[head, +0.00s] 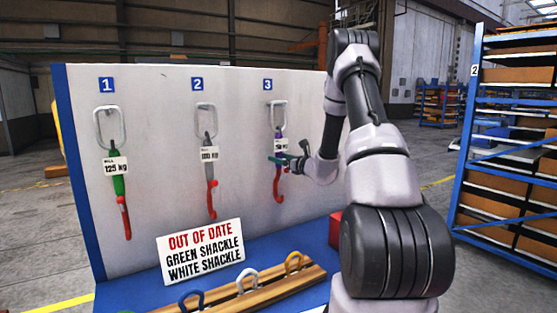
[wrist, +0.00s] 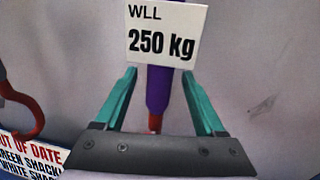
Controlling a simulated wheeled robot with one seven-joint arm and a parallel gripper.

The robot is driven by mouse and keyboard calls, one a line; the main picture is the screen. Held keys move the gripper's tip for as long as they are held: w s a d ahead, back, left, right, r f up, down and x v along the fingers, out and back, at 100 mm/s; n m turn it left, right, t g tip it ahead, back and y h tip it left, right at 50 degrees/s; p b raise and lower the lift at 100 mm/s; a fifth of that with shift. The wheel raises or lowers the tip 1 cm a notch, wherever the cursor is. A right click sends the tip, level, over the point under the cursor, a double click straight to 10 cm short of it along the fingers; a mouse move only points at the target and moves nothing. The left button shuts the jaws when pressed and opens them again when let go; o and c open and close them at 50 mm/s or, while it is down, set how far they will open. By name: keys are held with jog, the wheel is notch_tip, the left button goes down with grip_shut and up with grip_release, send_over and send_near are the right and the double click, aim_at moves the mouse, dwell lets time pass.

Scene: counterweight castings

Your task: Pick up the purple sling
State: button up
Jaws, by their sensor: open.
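The purple sling (head: 278,167) hangs from a metal link under the number 3 on the white board, with a red hook at its lower end. In the wrist view its purple body (wrist: 158,92) runs down between the two teal fingers, below a white tag reading "WLL 250 kg" (wrist: 165,32). My gripper (head: 285,160) is at the sling in the head view. In the wrist view my gripper (wrist: 158,82) is open, with a gap on both sides of the sling. The sling's lower part is mostly hidden behind the gripper body there.
A green sling (head: 119,185) hangs under number 1 and a grey sling (head: 210,175) under number 2. A sign (head: 201,251) reads "out of date, green shackle, white shackle". Shackles stand on a wooden rack (head: 270,290) on the blue bench. A blue shelf (head: 470,130) stands right.

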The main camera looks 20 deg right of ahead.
jog(key=shift+w+a, duration=0.2)
jog(key=shift+w, duration=0.3)
grip_shut()
dwell(0.9)
jog(key=shift+r, duration=0.1)
